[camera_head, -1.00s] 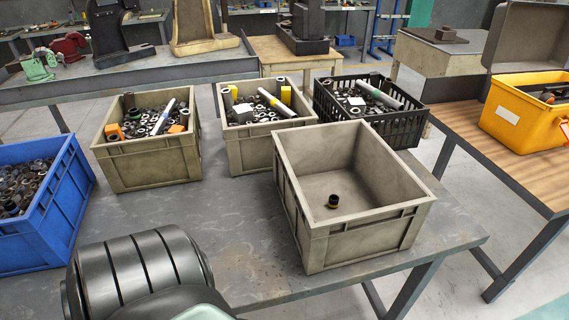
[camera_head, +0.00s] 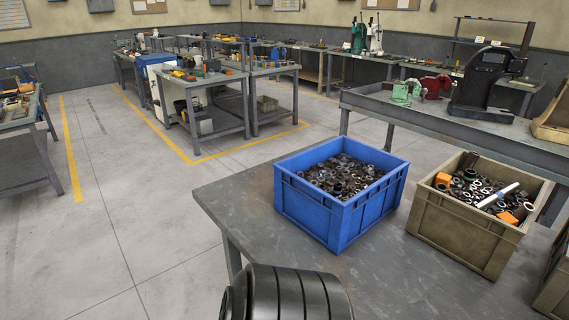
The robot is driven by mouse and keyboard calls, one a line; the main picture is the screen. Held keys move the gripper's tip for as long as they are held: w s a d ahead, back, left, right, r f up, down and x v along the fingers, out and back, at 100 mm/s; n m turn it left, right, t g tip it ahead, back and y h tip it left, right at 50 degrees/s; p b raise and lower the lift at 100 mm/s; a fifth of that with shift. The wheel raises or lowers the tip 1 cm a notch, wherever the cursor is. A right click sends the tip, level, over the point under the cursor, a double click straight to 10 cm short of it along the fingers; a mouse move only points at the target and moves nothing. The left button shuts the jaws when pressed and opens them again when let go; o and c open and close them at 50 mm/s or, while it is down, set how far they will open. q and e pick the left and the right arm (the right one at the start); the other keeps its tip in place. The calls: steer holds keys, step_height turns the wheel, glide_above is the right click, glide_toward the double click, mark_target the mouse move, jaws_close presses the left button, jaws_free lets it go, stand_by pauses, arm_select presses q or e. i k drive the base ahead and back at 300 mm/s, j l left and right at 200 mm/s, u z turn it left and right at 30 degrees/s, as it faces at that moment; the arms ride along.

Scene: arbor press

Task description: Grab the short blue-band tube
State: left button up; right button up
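No short blue-band tube can be made out in this view. The blue crate (camera_head: 312,212) stands on the near table and is full of small dark rings and short tubes, too small to tell any band. The beige crate (camera_head: 462,232) to its right holds dark rings, orange blocks and a long white tube (camera_head: 497,195). A black ribbed part of my own arm shows at the bottom edge. Neither of my grippers is in view.
The near grey table (camera_head: 232,205) has bare top left of the blue crate and in front of both crates. Another crate (camera_head: 556,285) is cut off at the right edge. Behind stands a workbench (camera_head: 425,110) with a black press (camera_head: 490,85) and green and red vises. Open floor lies left.

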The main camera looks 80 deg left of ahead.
mark_target(337, 191)
steer(key=u, duration=2.3)
steer(key=i+l+z, duration=0.15)
steer(key=i+z, duration=0.15)
steer(key=z, duration=0.2)
steer(key=i+z, duration=0.3)
steer(key=z, duration=0.15)
